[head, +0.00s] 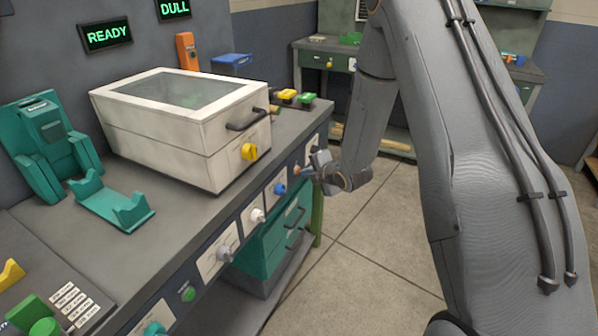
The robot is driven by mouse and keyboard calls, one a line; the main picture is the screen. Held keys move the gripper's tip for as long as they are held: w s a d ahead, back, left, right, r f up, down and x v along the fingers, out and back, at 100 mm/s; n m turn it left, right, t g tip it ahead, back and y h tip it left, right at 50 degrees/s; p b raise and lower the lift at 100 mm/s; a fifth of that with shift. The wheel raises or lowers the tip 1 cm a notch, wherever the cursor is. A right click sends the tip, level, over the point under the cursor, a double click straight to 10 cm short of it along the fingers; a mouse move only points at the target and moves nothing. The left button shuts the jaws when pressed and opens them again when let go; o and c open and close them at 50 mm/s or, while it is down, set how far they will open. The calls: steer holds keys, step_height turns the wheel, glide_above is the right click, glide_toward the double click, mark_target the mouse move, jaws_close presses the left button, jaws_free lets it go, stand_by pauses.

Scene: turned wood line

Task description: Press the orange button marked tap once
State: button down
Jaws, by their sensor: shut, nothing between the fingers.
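My gripper (314,171) is at the end of my arm, in front of the bench's front panel near its far right end. It is shut and small in this view. A small orange-brown spot (299,172) shows at its tip, just right of and above a blue knob (280,189). I cannot tell whether this spot is the orange button or part of my gripper, nor whether they touch. No label reading "tap" can be made out. The gripper and wrist hide part of the panel there.
The bench front also carries a white knob (257,216), a grey knob (224,254) and a green button (188,293). A white lidded box (180,140) and a teal stand (45,140) occupy the benchtop. Lit signs read READY (107,36) and DULL (173,8). Open floor (375,235) lies right of the bench.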

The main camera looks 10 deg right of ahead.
steer(key=shift+s+d, duration=0.3)
steer(key=shift+d, duration=0.1)
steer(key=shift+s+d, duration=0.1)
steer(key=shift+s+d+p, duration=0.25)
steer(key=shift+s+d, duration=0.45)
steer(key=shift+d, duration=0.3)
steer(key=shift+s+d+p, duration=0.2)
steer(key=shift+s+d, duration=0.5)
steer(key=shift+d, duration=0.25)
steer(key=shift+r, duration=0.1)
steer(key=s+r+m+g+h, duration=0.1)
steer(key=s+r+m+g, duration=0.2)
steer(key=s+m, duration=0.4)
steer(key=s+a+r+m+g+h, duration=0.1)
steer(key=s+r+m+g, duration=0.3)
steer(key=s+m, duration=0.4)
steer(key=s+r+m+g+h, duration=0.2)
steer(key=s+r+m, duration=0.4)
steer(key=s, duration=1.2)
steer(key=shift+s+a+m+g, duration=0.2)
steer(key=shift+s+m+g, duration=0.15)
steer(key=shift+m+g, duration=0.7)
